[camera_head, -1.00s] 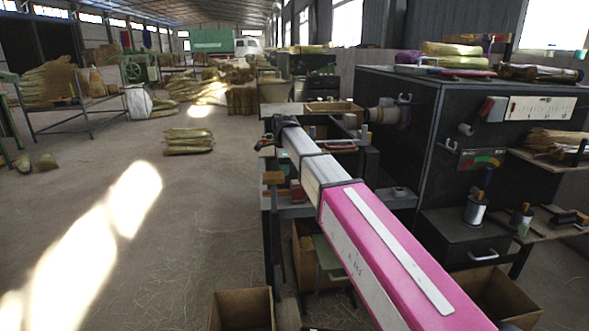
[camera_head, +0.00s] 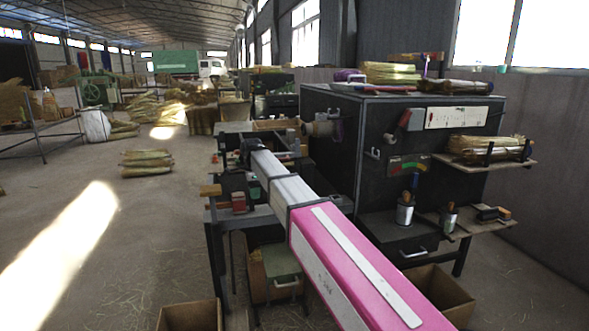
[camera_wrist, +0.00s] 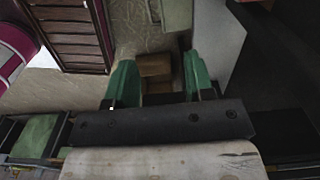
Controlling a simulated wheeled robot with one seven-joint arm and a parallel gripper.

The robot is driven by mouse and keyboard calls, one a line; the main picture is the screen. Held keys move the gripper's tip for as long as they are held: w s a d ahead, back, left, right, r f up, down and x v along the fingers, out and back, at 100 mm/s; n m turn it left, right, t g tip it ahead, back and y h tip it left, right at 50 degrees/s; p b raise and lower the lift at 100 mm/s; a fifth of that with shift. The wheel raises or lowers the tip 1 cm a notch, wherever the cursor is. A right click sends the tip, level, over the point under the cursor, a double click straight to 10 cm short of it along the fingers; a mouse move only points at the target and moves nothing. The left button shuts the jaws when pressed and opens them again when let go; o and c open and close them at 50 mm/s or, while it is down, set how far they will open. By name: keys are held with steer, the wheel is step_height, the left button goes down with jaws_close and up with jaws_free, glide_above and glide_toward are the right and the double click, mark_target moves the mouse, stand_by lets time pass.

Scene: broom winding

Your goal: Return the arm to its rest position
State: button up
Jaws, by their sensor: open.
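My arm, with a pink section (camera_head: 345,265) and a silver section (camera_head: 270,172), reaches from the lower right of the head view toward the workbench. Its far end is dark and small there, and the fingers cannot be made out. In the wrist view, my gripper (camera_wrist: 158,75) has two green fingers standing well apart, with nothing held between them. Brown boxes (camera_wrist: 155,68) on the floor show between and beyond the fingers. A pale plank-like surface (camera_wrist: 165,163) lies along the bottom of the wrist view.
The workbench (camera_head: 250,127) stands below and beside the arm. A large black cabinet (camera_head: 335,120) stands at its right, with shelves (camera_head: 515,165) of straw and cans. A cardboard box (camera_head: 190,317) sits on the floor in front. The floor on the left is open, with straw bundles (camera_head: 147,163).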

steer(key=s+d+f+n, duration=0.3)
steer(key=s+d+f, duration=0.1)
steer(key=d+f, duration=0.4)
steer(key=s+d+f+n, duration=0.35)
steer(key=d+f, duration=0.35)
steer(key=d, duration=0.3)
steer(key=s+d+f+n, duration=0.4)
steer(key=s+d+f, duration=0.1)
steer(key=s+d, duration=0.3)
steer(key=s+d+f+n, duration=0.4)
steer(key=s+d+f, duration=0.2)
steer(key=s+d, duration=0.2)
steer(key=shift+s+d+f, duration=0.25)
steer(key=shift+s+d, duration=0.15)
steer(key=shift+s, duration=0.15)
